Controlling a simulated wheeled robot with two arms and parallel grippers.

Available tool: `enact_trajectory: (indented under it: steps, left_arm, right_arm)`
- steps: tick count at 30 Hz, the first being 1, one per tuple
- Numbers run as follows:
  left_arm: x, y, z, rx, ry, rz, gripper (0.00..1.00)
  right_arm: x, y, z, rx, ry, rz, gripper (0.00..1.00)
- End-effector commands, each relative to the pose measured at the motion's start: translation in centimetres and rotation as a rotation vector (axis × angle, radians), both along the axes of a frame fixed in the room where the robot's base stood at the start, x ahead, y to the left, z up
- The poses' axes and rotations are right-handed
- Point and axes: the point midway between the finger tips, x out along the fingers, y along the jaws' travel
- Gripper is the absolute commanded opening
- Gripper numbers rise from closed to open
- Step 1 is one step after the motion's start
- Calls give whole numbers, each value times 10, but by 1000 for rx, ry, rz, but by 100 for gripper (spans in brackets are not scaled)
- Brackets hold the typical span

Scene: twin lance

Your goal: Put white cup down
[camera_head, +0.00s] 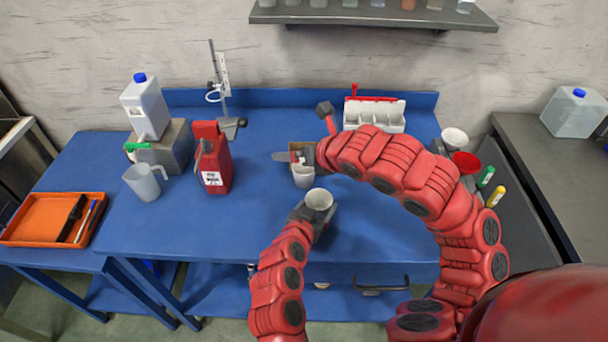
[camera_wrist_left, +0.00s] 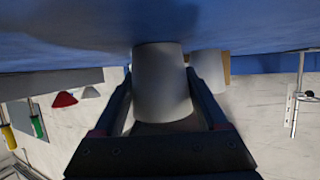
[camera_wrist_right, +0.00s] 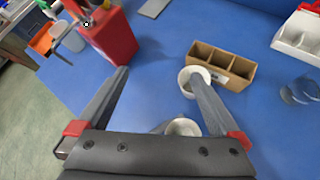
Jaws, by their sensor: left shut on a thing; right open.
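My left gripper (camera_head: 313,217) is shut on a white cup (camera_head: 319,199) near the front of the blue table (camera_head: 250,235). The cup is upright, open end up. In the left wrist view the cup (camera_wrist_left: 161,85) sits between both fingers, its base close to the tabletop; I cannot tell whether it touches. A second white cup (camera_head: 303,178) stands just behind it, also seen in the right wrist view (camera_wrist_right: 186,86). My right gripper (camera_wrist_right: 157,75) is open and empty, one finger crossing in front of that second cup.
A cardboard divided box (camera_wrist_right: 222,62) stands beside the second cup. A red can (camera_head: 216,165), a clear jug (camera_head: 142,183) and a metal stand (camera_head: 224,85) are to the left. A white caddy (camera_head: 374,112) is at the back. The front-left tabletop is clear.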

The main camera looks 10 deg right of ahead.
Motion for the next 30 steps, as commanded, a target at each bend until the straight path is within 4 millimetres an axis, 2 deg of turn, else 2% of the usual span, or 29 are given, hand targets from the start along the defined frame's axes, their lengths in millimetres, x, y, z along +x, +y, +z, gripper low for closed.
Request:
enact_trajectory:
  steps: [1,3,7,15,26,30]
  left_arm:
    - [0,0,0,0,0,0,24]
    - [0,0,0,0,0,0,24]
    - [0,0,0,0,0,0,24]
    - [0,0,0,0,0,0,24]
    - [0,0,0,0,0,0,24]
    - [0,0,0,0,0,0,24]
  right_arm:
    - [-3,-15,-20,-82,29,-35,100]
    - [-7,-31,-38,-167,55,-72,100]
    - [-8,-46,-55,-245,80,-108,100]
    - [21,-43,-87,-250,83,-111,100]
    - [41,-40,-104,-249,79,-111,100]
    - [55,-35,-115,-247,80,-110,100]
